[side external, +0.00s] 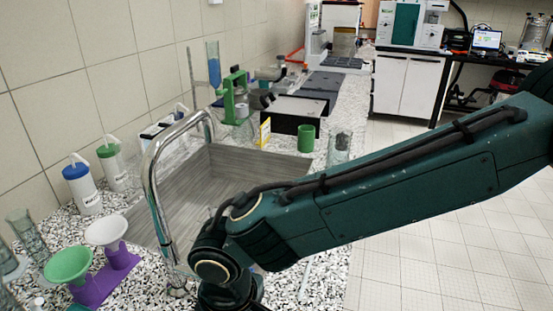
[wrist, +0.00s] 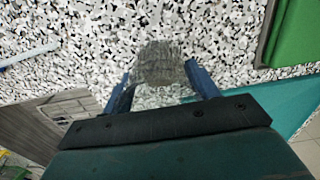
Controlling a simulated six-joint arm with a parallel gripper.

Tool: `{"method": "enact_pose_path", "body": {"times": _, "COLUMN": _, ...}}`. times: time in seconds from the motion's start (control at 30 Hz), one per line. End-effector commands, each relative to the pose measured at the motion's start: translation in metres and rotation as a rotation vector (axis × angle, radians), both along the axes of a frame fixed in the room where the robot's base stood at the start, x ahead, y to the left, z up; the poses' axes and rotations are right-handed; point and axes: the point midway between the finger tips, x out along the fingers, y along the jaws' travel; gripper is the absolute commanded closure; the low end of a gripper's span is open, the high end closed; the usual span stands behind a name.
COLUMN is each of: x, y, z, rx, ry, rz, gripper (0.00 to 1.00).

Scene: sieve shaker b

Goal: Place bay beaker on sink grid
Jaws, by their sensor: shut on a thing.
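In the wrist view, a clear glass beaker (wrist: 160,66) stands out against the speckled counter, between the two blue fingers of my gripper (wrist: 160,80). The fingers are shut on its sides. Whether its base touches the counter I cannot tell. In the side external view, my fingers and this beaker are out of sight below the frame; only my arm and wrist show. The grey sink (side external: 235,170) lies left of my arm, and part of it shows at the left of the wrist view (wrist: 45,125). The sink floor and any grid are mostly hidden by the tap and my arm.
A chrome tap (side external: 152,190) arches over the sink. A purple stand (side external: 105,285) with a green funnel (side external: 68,264) is at the front left. A green cup (side external: 306,138) and another glass vessel (side external: 339,147) stand behind my arm. A green object (wrist: 292,35) is at the wrist view's upper right.

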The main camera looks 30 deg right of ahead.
Motion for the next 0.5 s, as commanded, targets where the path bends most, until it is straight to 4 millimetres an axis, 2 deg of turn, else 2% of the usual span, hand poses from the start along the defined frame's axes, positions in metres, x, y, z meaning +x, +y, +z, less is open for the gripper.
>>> {"method": "enact_pose_path", "body": {"times": 0.17, "x": -0.0002, "y": -0.0003, "z": -0.0136, "rx": 0.000, "ry": 0.000, "rz": 0.000, "gripper": 0.66}}
{"method": "enact_pose_path", "body": {"times": 0.5, "x": -0.0001, "y": -0.0001, "z": -0.0152, "rx": 0.000, "ry": 0.000, "rz": 0.000, "gripper": 0.66}}
